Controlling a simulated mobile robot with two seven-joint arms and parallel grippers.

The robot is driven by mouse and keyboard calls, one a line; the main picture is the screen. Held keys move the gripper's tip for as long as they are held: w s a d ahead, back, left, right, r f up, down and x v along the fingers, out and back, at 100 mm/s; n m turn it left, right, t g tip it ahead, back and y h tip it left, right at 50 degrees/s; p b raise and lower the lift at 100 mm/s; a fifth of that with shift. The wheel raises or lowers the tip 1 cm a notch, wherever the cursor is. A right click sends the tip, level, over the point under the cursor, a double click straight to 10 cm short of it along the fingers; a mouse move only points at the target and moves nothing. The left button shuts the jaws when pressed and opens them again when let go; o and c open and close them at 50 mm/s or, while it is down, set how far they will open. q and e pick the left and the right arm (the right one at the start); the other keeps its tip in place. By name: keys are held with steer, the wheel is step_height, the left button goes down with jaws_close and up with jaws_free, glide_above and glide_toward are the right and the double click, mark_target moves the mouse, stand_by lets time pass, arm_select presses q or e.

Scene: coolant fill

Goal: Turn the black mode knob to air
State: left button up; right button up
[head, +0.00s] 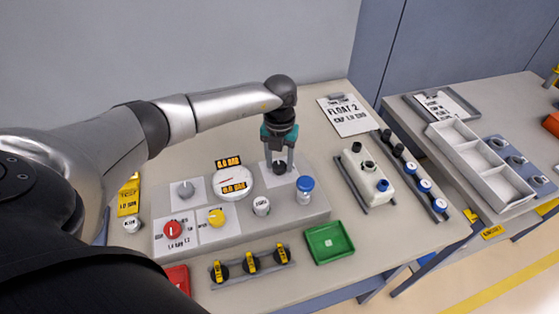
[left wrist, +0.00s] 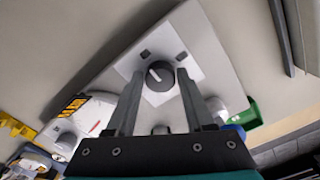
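The black mode knob (left wrist: 160,76) sits on a white square plate (left wrist: 166,52) on the grey panel, with two small dark labels on the plate beside it. In the head view the knob (head: 280,168) is partly hidden by my left gripper (head: 279,163), which points down over it. In the left wrist view my left gripper (left wrist: 159,73) is open, one fingertip on each side of the knob. A gap seems to show between fingers and knob; I cannot tell whether they touch. The label text is too small to read. My right gripper is not in view.
The panel also carries a round gauge (head: 231,184), a blue-capped post (head: 305,188), a white cap (head: 261,205), a yellow knob (head: 216,216) and a red knob (head: 172,229). A green tray (head: 329,243) and yellow-handled valves (head: 251,262) lie in front. A white block (head: 368,177) stands right.

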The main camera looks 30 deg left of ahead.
mark_target(279, 165)
arm_select(q)
steer(key=o, duration=0.3)
step_height(279, 165, up, 15)
stand_by(0.6)
stand_by(0.5)
